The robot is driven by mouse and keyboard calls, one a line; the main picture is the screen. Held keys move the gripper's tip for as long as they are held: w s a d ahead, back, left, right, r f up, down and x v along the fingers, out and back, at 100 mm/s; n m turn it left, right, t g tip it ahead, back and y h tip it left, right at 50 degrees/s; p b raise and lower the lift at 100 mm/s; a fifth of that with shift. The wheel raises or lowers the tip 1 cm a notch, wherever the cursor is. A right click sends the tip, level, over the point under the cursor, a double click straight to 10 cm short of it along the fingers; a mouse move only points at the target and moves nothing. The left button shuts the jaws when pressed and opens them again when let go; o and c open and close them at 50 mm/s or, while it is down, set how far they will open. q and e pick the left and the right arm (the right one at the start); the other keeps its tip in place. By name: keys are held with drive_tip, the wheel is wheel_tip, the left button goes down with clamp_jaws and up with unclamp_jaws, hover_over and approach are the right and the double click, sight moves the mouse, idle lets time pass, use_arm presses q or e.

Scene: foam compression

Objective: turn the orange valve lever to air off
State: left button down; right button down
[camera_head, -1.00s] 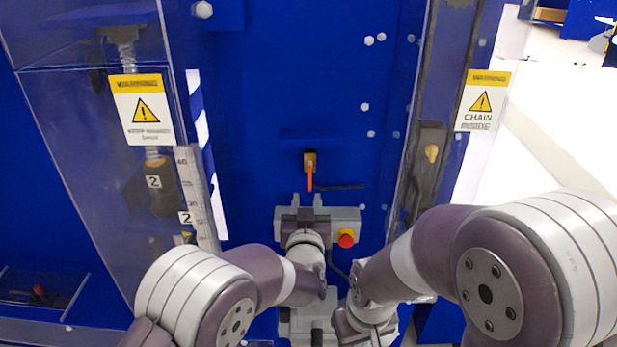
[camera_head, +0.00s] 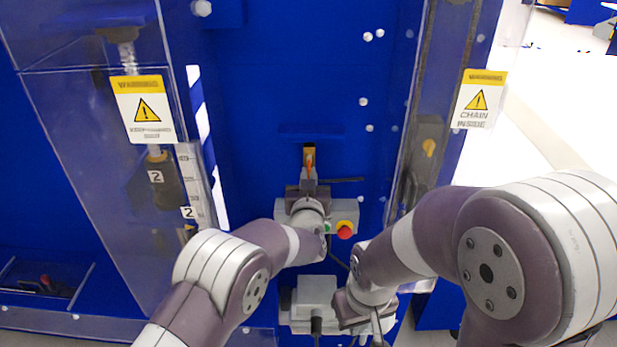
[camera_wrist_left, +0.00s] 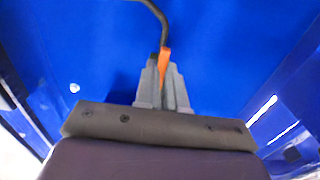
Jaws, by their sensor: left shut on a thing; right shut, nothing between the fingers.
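The orange valve lever (camera_head: 309,163) is on a brass-coloured valve body (camera_head: 309,150) on the blue panel, in the middle of the head view. My left gripper (camera_head: 308,175) is at the lever and shut on it. In the left wrist view the orange lever (camera_wrist_left: 166,62) shows between the grey fingers (camera_wrist_left: 163,85) and sticks out past their tips. The fingers hide most of the lever in the head view. My right gripper (camera_head: 374,325) is low in the head view, shut and empty, well away from the valve.
A grey control box with a red button (camera_head: 345,230) sits just below the valve, partly behind my left wrist. A dark hose (camera_head: 345,180) runs right from the valve. Clear guards with warning signs (camera_head: 145,110) (camera_head: 479,98) stand on both sides. The panel above is open.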

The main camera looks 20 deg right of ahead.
use_arm(q)
drive_tip(key=shift+a+m, duration=0.1)
drive_tip(key=shift+m, duration=0.2)
drive_tip(key=shift+w+a+r+m+p, duration=0.15)
drive_tip(key=shift+a+r+m+p, duration=0.25)
drive_tip(key=shift+m, duration=2.45)
drive_tip(key=shift+w+a+r+m+p, duration=0.15)
drive_tip(key=shift+a+r+m, duration=0.4)
drive_tip(key=shift+m, duration=2.35)
drive_tip(key=shift+w+a+r+m+p, duration=0.1)
drive_tip(key=shift+a+r+m+p, duration=0.35)
drive_tip(key=shift+m, duration=2.4)
drive_tip(key=shift+r, duration=0.1)
drive_tip(key=c, duration=1.2)
unclamp_jaws()
drive_tip(key=shift+s, duration=0.1)
